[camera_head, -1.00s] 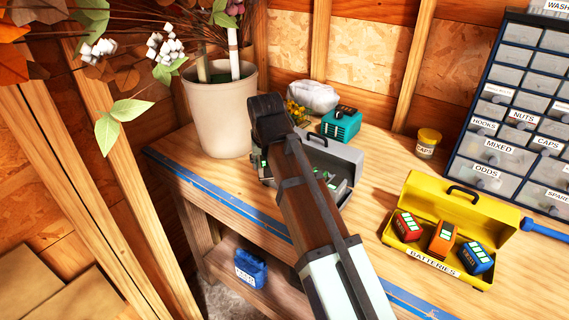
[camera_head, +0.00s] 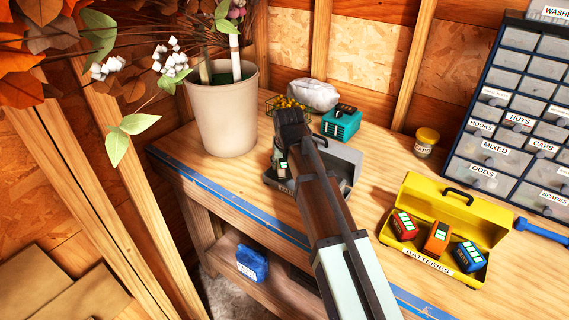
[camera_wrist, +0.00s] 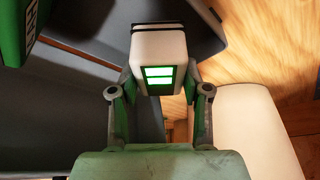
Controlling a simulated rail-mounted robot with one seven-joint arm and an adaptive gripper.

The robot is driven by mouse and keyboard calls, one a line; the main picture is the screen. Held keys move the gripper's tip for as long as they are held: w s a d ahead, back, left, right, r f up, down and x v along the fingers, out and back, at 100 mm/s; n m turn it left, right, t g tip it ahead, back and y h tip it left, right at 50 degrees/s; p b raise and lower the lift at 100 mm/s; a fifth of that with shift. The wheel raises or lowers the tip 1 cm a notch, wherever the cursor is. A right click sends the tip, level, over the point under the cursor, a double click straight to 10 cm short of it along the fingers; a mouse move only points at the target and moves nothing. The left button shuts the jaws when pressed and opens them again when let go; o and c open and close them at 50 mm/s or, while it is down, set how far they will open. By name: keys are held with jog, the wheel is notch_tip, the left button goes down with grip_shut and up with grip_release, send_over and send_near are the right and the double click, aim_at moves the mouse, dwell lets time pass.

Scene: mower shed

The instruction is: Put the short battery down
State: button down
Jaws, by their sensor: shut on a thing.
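My gripper (camera_wrist: 160,94) is shut on a white battery (camera_wrist: 159,50) with a dark top edge and a lit green panel with bright bars. I take this to be the short battery. In the head view my gripper (camera_head: 281,163) is mostly hidden behind my arm, at the left end of an open grey case (camera_head: 345,160) on the bench. Grey case walls also show around the battery in the wrist view (camera_wrist: 65,110). I cannot tell whether the battery touches the case.
A yellow battery box (camera_head: 409,250) with red, orange and blue batteries stands right on the bench (camera_head: 390,165). A teal device (camera_head: 341,122), a white bundle (camera_head: 313,94) and a plant pot (camera_head: 222,112) stand behind and left. A green labelled thing (camera_wrist: 15,30) is close in the wrist view.

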jog(key=shift+w+d+f+p, duration=0.15)
jog(key=shift+f+p, duration=0.15)
jog(key=shift+f, duration=0.3)
jog(key=shift+f, duration=0.1)
jog(key=c, duration=0.5)
grip_release()
jog(key=shift+c, duration=0.2)
jog(key=a+b+v, duration=0.1)
jog(key=b+v, duration=0.1)
jog(key=v, duration=1)
jog(key=shift+d, duration=0.4)
